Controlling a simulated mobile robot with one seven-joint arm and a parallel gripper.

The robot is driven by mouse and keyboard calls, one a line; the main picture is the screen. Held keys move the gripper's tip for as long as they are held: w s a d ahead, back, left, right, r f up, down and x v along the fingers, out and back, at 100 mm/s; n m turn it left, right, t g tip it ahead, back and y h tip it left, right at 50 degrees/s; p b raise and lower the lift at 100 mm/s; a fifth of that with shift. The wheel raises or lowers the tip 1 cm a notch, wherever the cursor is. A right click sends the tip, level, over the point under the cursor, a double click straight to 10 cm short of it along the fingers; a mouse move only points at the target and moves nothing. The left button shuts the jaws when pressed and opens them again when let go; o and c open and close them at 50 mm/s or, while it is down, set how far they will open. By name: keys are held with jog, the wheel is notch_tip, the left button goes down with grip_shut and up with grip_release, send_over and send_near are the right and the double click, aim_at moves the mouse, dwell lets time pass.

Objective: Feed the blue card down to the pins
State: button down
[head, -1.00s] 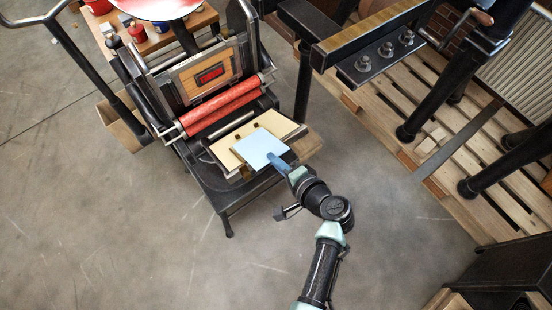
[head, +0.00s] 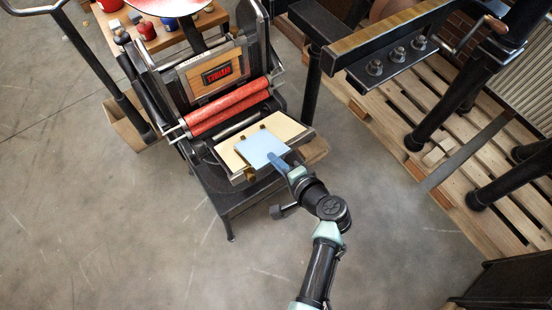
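The light blue card (head: 260,150) lies over the middle of the cream-faced board (head: 287,126) at the front of the hand press. I cannot tell whether it touches the board. My gripper (head: 277,160) is at the card's lower right edge, with a blue finger over that edge. It appears closed on the card there, but the grip itself is largely hidden. The pins are too small or covered to make out clearly.
Red rollers (head: 228,107) lie just behind the board, below the upright frame with red type (head: 217,73). A black bench with bolts (head: 375,68) and wooden pallets (head: 485,150) stand at right. Grey floor is clear at lower left.

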jog(key=c, duration=1.5)
grip_release()
jog(key=shift+s+a, duration=0.15)
jog(key=shift+a, duration=0.1)
jog(key=shift+c, duration=0.2)
jog(key=o, duration=0.5)
jog(key=shift+o, duration=0.2)
jog(key=shift+s+d+r, duration=0.1)
jog(key=shift+s+d, duration=0.05)
jog(key=shift+p+v, duration=1.3)
jog(key=shift+v, duration=0.75)
jog(key=p+v, duration=0.2)
jog(key=v, duration=0.2)
